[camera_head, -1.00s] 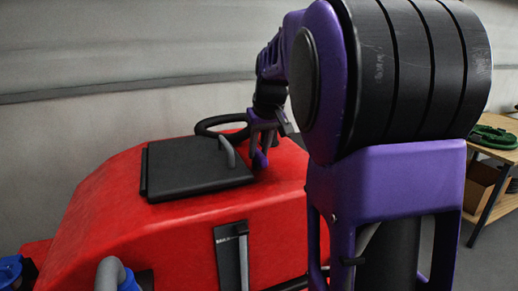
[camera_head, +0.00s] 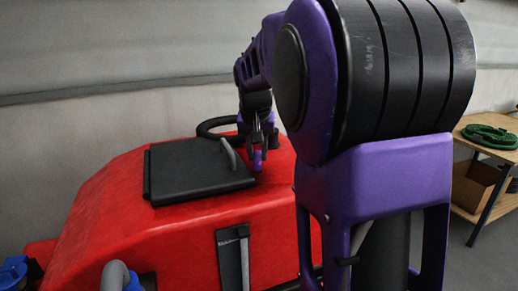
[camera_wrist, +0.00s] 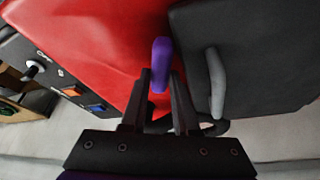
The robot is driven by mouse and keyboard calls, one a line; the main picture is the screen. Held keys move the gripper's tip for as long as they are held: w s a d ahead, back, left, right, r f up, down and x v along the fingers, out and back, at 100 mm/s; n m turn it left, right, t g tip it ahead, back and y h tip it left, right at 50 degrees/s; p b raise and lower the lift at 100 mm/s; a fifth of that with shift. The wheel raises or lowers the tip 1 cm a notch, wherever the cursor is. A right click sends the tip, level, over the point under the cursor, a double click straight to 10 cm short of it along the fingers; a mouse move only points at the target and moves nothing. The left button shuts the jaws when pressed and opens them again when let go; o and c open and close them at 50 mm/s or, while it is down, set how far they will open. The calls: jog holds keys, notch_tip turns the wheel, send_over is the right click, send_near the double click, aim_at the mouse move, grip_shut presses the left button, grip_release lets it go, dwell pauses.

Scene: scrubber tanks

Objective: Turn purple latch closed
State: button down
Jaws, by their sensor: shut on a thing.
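The purple latch (camera_wrist: 161,62) stands on the red tank (camera_wrist: 90,35) beside the edge of the black lid (camera_wrist: 260,60) in the wrist view. My gripper (camera_wrist: 160,88) is shut on the latch, with one black finger on each side of it. In the head view the latch (camera_head: 257,161) shows small at the right edge of the lid (camera_head: 185,170), below my gripper (camera_head: 257,140). The lid lies flat on the tank. The latch's base is partly hidden by my fingers.
A grey handle (camera_wrist: 215,82) stands on the lid close to my right finger. A black hose (camera_head: 212,124) curves behind the lid. A control panel (camera_wrist: 55,75) with switches is at the left in the wrist view. A wooden table (camera_head: 490,140) with a green coil stands far right.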

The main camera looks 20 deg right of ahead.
jog(key=m, duration=0.2)
jog(key=m+g+h+p, duration=0.1)
jog(key=m, duration=0.1)
jog(key=a+m+h, duration=0.1)
jog(key=m, duration=0.1)
jog(key=shift+w+r, duration=0.1)
jog(key=shift+w, duration=0.3)
jog(key=m, duration=0.1)
jog(key=m+g, duration=0.1)
jog(key=m, duration=0.1)
jog(key=m+g, duration=0.1)
jog(key=shift+w+m+h+p, duration=0.3)
jog(key=shift+p, duration=0.05)
jog(key=shift+w+m+g, duration=0.15)
jog(key=shift+m+g, duration=0.35)
jog(key=shift+m, duration=0.6)
jog(key=c, duration=0.7)
grip_release()
jog(key=shift+o, duration=0.2)
jog(key=v, duration=1.7)
jog(key=shift+a, duration=0.2)
